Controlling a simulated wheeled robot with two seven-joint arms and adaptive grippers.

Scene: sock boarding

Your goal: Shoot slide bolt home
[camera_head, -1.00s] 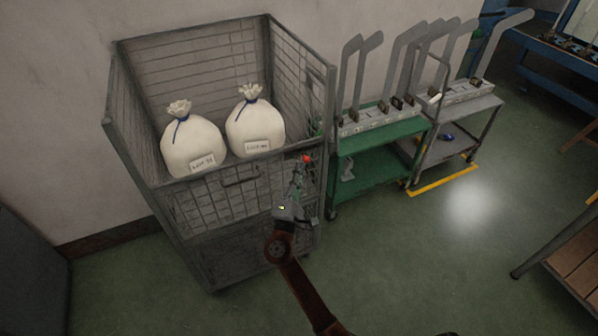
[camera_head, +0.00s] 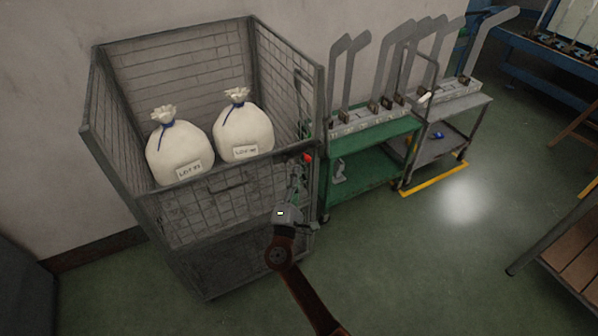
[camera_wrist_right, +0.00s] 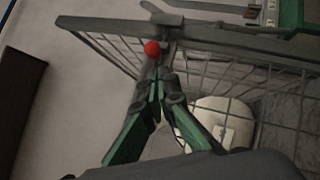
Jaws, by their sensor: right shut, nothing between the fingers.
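The slide bolt's red knob (camera_head: 307,158) shows at the front right corner of the wire cage (camera_head: 232,205). In the right wrist view the knob (camera_wrist_right: 152,48) sits just beyond my fingertips, by a grey bar at the cage's top rail. My right gripper (camera_head: 298,178) is in front of that corner, small and dark in the head view. In the wrist view its green fingers (camera_wrist_right: 158,88) come together at the tips with nothing between them. Whether the tips touch the knob or bolt is unclear. The bolt's far end is hard to make out. My left gripper is out of view.
Two tied white sacks (camera_head: 180,150) (camera_head: 243,132) stand in the cage. A green cart (camera_head: 372,160) and a grey cart (camera_head: 470,108) with upright grey boards stand right of it. A wooden-topped table (camera_head: 570,250) is at the right. The floor between is clear.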

